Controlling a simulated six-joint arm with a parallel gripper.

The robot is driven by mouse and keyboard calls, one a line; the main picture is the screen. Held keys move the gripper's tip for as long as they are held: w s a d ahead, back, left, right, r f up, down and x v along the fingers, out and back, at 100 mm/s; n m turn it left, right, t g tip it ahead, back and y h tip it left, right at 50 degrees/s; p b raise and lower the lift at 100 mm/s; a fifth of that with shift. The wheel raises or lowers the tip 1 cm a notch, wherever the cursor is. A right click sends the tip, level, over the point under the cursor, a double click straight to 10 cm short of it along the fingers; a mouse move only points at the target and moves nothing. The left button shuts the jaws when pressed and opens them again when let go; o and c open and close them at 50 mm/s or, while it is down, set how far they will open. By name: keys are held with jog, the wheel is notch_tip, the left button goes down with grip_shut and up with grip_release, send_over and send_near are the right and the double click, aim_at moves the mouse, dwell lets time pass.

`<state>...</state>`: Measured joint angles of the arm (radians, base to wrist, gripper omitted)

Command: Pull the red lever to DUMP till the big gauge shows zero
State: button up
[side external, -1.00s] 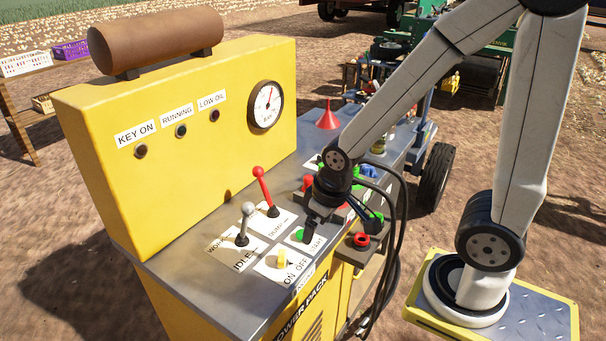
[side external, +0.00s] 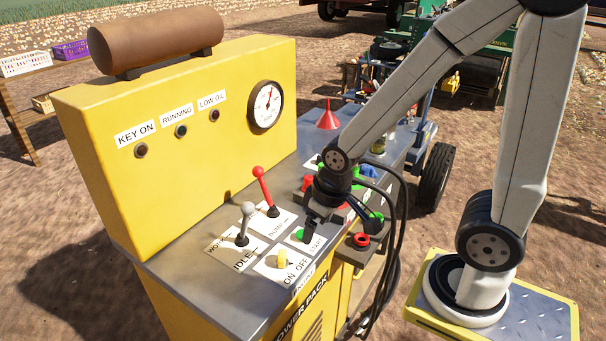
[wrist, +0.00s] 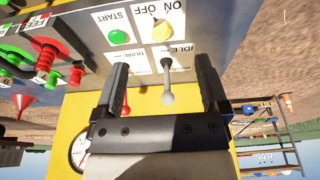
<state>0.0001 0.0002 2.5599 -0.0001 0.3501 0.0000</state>
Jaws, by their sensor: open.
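The red lever (side external: 263,187) stands on the grey console top, its knob tilted toward the yellow panel and away from the DUMP label (side external: 276,231). In the wrist view the red lever (wrist: 126,104) shows only partly, beside a finger. The big gauge (side external: 266,104) is on the panel's right; its needle points roughly up, and its figures are too small to read. In the wrist view part of the gauge (wrist: 79,153) shows at the lower left. My gripper (side external: 308,231) is open and empty above the START button area, to the right of the lever and apart from it.
A grey-knobbed lever (side external: 245,223) by the IDLE label stands left of the red one. A yellow key switch (side external: 282,257) and green START button (wrist: 118,37) sit near the front edge. A red funnel (side external: 328,120) and black hoses (side external: 396,222) are to the right.

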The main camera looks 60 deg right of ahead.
jog(key=shift+c, duration=0.8)
notch_tip(320, 180, up, 3)
jog(key=m+g, duration=0.2)
jog(key=m, duration=0.5)
send_over(258, 167)
jog(key=shift+s+a+r, duration=0.1)
jog(key=shift+s+a, duration=0.2)
jog(key=shift+a, duration=0.15)
jog(key=shift+w+d+g, duration=0.3)
jog(key=shift+w+d, duration=0.1)
jog(key=shift+d, duration=0.05)
jog(key=shift+f, duration=3.9)
grip_shut()
